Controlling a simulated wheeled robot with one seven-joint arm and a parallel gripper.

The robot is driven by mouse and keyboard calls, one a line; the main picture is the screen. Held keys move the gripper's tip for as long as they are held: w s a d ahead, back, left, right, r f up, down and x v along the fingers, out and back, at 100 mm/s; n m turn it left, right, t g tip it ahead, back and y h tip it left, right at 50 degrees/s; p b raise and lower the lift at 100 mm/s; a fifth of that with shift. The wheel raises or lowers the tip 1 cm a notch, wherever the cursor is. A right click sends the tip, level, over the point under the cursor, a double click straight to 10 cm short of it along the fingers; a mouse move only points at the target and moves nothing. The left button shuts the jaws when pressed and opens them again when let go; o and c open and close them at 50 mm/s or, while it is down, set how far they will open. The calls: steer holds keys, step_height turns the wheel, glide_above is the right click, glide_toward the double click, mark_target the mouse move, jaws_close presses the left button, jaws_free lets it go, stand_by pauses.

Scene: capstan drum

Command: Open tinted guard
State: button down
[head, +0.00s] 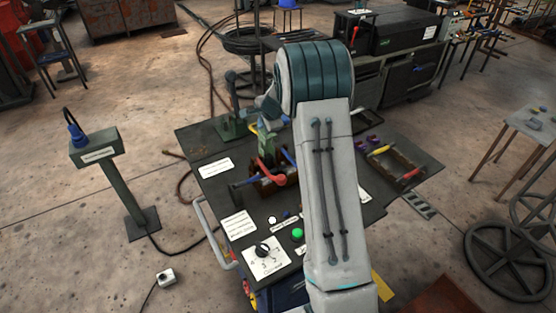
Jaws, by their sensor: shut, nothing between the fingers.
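I cannot make out a tinted guard in the head view. My grey arm with its teal joint rises through the middle and covers part of the dark workbench (208,143). A small grey-blue part of my arm shows left of the teal joint, above the bench. My gripper itself cannot be made out; it seems hidden behind the arm. On the bench, left of my arm, stands a green upright device (267,147) on a brown block, with a red curved handle (271,173) in front.
A control panel with a black knob (263,251) and a green button (298,234) is at the bench front. A wooden tray (396,168) lies right. A green pedestal (125,190) stands left, with cables on the floor.

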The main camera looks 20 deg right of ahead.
steer(key=shift+w, duration=0.1)
steer(key=shift+w+a+f, duration=0.2)
steer(key=shift+w+f, duration=0.3)
steer(key=shift+w, duration=0.35)
steer(key=shift+p+v, duration=1.05)
steer(key=shift+v, duration=3)
